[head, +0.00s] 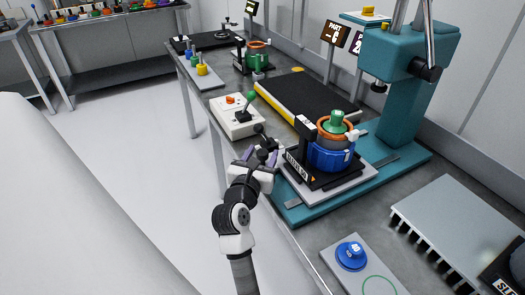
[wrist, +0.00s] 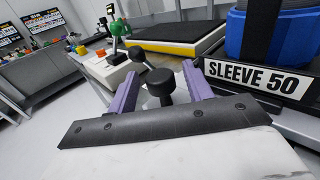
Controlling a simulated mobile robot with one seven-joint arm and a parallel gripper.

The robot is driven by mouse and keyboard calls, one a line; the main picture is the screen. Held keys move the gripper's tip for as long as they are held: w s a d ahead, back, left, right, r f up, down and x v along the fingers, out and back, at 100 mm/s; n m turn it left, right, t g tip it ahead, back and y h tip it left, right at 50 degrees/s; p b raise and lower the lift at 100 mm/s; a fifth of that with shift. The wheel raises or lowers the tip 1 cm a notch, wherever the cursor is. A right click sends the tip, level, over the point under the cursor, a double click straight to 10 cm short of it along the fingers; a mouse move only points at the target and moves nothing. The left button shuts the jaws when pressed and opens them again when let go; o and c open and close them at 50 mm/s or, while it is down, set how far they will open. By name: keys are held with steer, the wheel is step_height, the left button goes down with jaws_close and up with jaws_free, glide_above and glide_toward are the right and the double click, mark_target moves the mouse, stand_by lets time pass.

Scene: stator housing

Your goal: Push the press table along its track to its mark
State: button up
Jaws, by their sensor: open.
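The press table (head: 352,185) is a light grey plate on the teal press base (head: 410,157). It bears a black holder labelled "SLEEVE 50" (wrist: 258,79) with a blue ring (head: 330,157), an orange-copper ring and a green part stacked in it. My gripper (head: 263,156) is at the table's left side, its purple fingers apart. In the wrist view a black knob (wrist: 160,84) shows between the fingers; whether they touch it I cannot tell. A second black ball knob (wrist: 138,54) is just beyond. Grey track strips (head: 292,203) show on the base; I cannot make out the mark.
A control box (head: 235,115) with a green-topped lever stands beyond my gripper. A black mat with yellow edge (head: 298,95) lies behind the press table. The teal press column (head: 402,90) rises at right. A blue knobbed part (head: 351,254) sits in front. Open floor lies left.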

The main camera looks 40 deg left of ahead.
steer(key=shift+w+a, duration=0.2)
steer(key=shift+w, duration=0.25)
